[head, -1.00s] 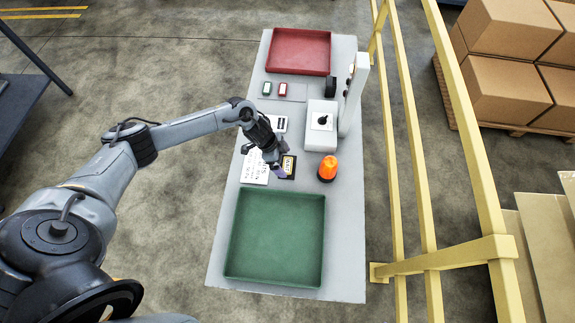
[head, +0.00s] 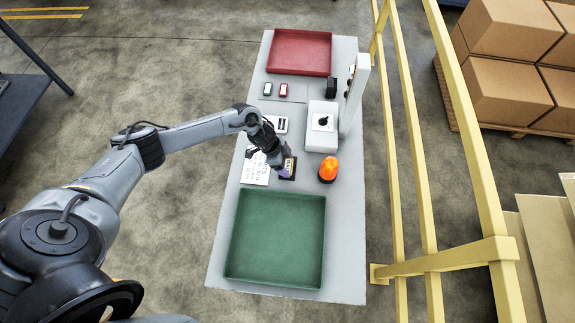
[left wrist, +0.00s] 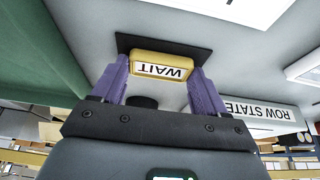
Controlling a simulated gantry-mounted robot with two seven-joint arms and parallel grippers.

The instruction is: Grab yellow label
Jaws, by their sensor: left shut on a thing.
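The yellow label (left wrist: 163,66) reads "WAIT" and shows upside down in the left wrist view. My left gripper (left wrist: 162,80) is shut on it, with one purple finger at each side. The label is at a black base plate (left wrist: 190,50); I cannot tell whether it is lifted off it. In the head view my left gripper (head: 286,168) is over the table between the white sheet and the orange beacon, and the label (head: 289,166) is partly hidden by it. My right gripper is not in view.
The grey table (head: 345,225) holds a green tray (head: 275,282) in front and a red tray (head: 300,35) at the back. An orange beacon (head: 328,168) and a white switch box (head: 322,140) stand right of the gripper. A yellow railing (head: 415,180) runs along the right.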

